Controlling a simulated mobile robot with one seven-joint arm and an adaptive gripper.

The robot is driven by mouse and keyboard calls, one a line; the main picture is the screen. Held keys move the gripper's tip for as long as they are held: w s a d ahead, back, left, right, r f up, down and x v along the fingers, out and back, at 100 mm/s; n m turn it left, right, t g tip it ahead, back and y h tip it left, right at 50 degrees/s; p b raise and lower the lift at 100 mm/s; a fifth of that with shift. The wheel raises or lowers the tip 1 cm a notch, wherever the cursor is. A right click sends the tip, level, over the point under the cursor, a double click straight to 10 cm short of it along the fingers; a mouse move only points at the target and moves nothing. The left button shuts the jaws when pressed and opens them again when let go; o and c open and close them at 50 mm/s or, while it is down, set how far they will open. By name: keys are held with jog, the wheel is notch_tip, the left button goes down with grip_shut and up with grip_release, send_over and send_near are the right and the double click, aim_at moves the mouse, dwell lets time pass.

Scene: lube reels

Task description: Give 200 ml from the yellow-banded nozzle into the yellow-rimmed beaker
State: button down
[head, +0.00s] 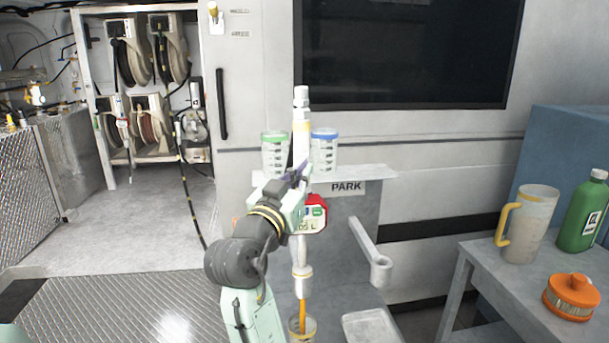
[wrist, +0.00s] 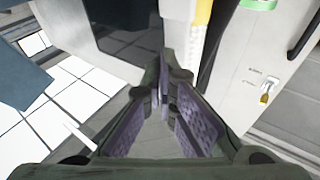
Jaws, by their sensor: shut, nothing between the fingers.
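The yellow-banded nozzle (head: 302,283) hangs upright at the centre of the head view, its yellow band also showing in the wrist view (wrist: 203,12). Its meter (head: 314,214) has a red casing and a display of which "05 L" is legible. An amber stream or rod runs from the tip down into a beaker (head: 312,329) at the bottom edge; its rim looks yellowish, and its lower part is cut off. My gripper (head: 294,177) is shut and empty beside the nozzle body, just above the meter, partly hiding it. Its purple-padded fingers (wrist: 166,85) converge in the wrist view; contact with the nozzle is unclear.
A green-rimmed beaker (head: 275,152) and a blue-rimmed beaker (head: 323,150) stand on the PARK shelf (head: 378,173). An empty holder arm (head: 370,250) juts out below. A yellow-handled jug (head: 530,228), green bottle (head: 582,215) and orange item (head: 571,298) stand on the right table.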

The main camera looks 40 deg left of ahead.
jog(key=shift+s+d+r, duration=0.3)
jog(key=shift+s+d, duration=0.25)
jog(key=shift+d, duration=0.1)
jog(key=s+d, duration=0.1)
jog(key=s+d+r+p, duration=0.1)
jog(key=s+d, duration=0.1)
jog(key=shift+d+r, duration=0.3)
